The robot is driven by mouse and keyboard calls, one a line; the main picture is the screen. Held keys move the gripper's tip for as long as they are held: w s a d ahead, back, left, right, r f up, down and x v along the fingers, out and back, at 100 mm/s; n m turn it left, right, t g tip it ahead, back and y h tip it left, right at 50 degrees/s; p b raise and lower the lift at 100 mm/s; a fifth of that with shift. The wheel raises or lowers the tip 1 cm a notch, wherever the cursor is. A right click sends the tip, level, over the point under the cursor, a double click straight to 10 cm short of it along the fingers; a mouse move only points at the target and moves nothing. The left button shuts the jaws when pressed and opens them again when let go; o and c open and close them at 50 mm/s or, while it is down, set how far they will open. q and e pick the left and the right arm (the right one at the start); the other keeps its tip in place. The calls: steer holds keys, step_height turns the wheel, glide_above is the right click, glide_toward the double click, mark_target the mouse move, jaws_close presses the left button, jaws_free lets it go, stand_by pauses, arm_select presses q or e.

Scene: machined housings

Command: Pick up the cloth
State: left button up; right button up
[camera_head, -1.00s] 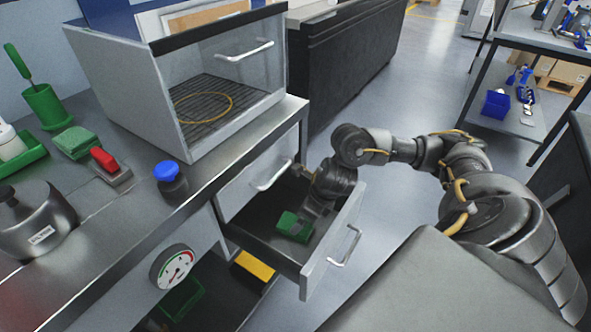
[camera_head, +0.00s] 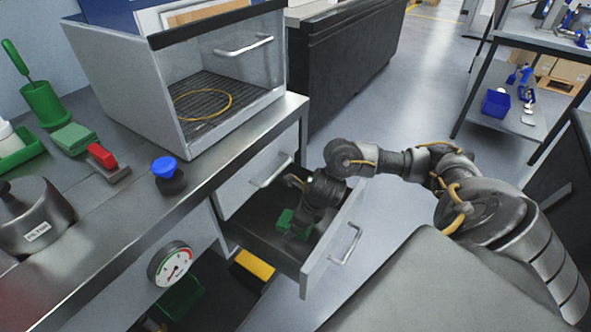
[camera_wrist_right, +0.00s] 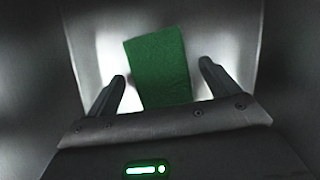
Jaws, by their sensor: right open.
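A green cloth (camera_head: 288,222) lies in the open drawer (camera_head: 258,243) below the bench. In the right wrist view the cloth (camera_wrist_right: 158,68) is a folded green rectangle, slightly tilted, on the pale drawer floor. My right gripper (camera_wrist_right: 162,84) is open, with one finger on each side of the cloth's near end; I cannot tell whether they touch it. In the head view my right gripper (camera_head: 300,228) reaches down into the drawer and partly hides the cloth. My left gripper is not in view.
The drawer's front panel with its handle (camera_head: 346,245) stands beside my right arm. A second green cloth or pad (camera_head: 74,138), a red-handled block (camera_head: 103,157) and a blue-knobbed piece (camera_head: 166,172) are on the bench. A glass-fronted cabinet (camera_head: 165,85) stands above the drawer.

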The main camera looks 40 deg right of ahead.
steer(key=shift+f, duration=0.2)
steer(key=shift+c, duration=0.5)
steer(key=c, duration=1)
